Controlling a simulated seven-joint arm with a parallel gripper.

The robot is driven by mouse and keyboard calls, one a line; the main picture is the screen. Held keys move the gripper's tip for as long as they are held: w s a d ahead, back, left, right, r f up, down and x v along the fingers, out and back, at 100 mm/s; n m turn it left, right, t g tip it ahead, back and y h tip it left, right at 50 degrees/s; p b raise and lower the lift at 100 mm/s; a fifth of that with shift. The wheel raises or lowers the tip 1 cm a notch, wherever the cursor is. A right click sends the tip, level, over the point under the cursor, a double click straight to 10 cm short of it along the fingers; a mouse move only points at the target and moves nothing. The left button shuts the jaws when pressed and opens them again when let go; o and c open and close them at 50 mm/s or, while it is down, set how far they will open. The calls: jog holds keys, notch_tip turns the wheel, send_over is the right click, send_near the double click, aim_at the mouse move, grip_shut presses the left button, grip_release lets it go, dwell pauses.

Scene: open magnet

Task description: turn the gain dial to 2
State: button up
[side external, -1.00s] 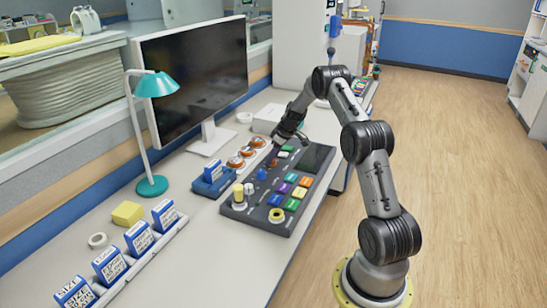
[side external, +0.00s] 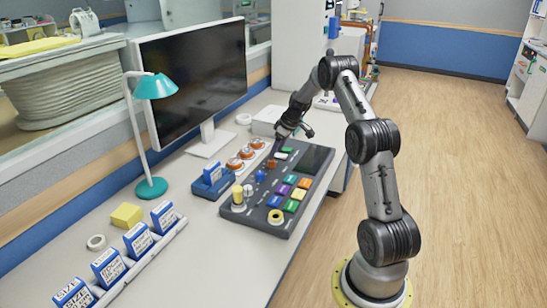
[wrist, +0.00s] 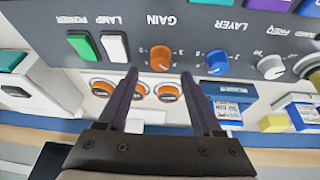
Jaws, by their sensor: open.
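The gain dial (wrist: 160,57) is an orange knob under the GAIN label on the dark console, seen upside down in the wrist view. It also shows in the side view (side external: 271,163). Marks surround it, but I cannot read its setting surely. My gripper (wrist: 160,74) is open and empty, with its two fingertips to either side of the dial's lower part in the wrist view. In the side view my gripper (side external: 277,148) is just above the console's far end. I see no clear contact with the dial.
Beside the dial are a blue layer dial (wrist: 217,62), a green power button (wrist: 81,45) and a white lamp button (wrist: 114,46). Several orange-topped round items (side external: 246,152) line the console's left edge. A monitor (side external: 195,75) and teal lamp (side external: 153,130) stand behind.

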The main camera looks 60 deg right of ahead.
jog(key=v, duration=0.9)
